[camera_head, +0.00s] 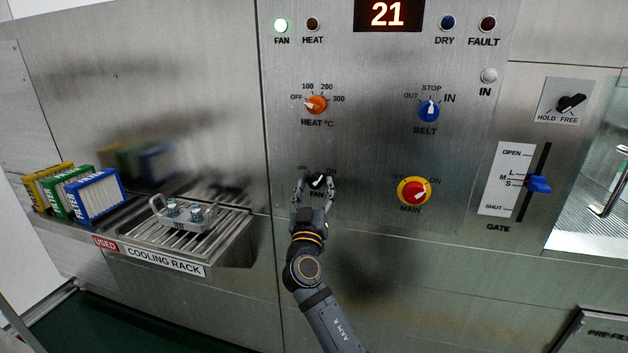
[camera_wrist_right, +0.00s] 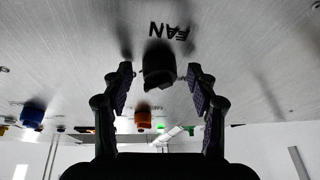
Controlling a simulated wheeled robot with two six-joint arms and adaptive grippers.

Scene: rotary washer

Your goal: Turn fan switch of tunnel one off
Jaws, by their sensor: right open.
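The fan switch (camera_head: 318,181) is a small black knob low on the steel panel, with OFF and ON labels and FAN below it. The green FAN lamp (camera_head: 281,25) is lit. My right gripper (camera_head: 315,187) is open, its two fingers on either side of the knob. In the right wrist view the dark knob (camera_wrist_right: 158,65) stands between the spread fingers (camera_wrist_right: 159,75), with a gap at each side. The upside-down FAN label shows above it. The gripper partly hides the knob and its labels in the head view. My left gripper is out of view.
An orange heat knob (camera_head: 316,104), a blue belt knob (camera_head: 429,110) and a red-yellow main switch (camera_head: 414,191) share the panel. A blue gate lever (camera_head: 538,184) is at right. A cooling rack (camera_head: 170,236) juts out at left. Bare panel surrounds the fan switch.

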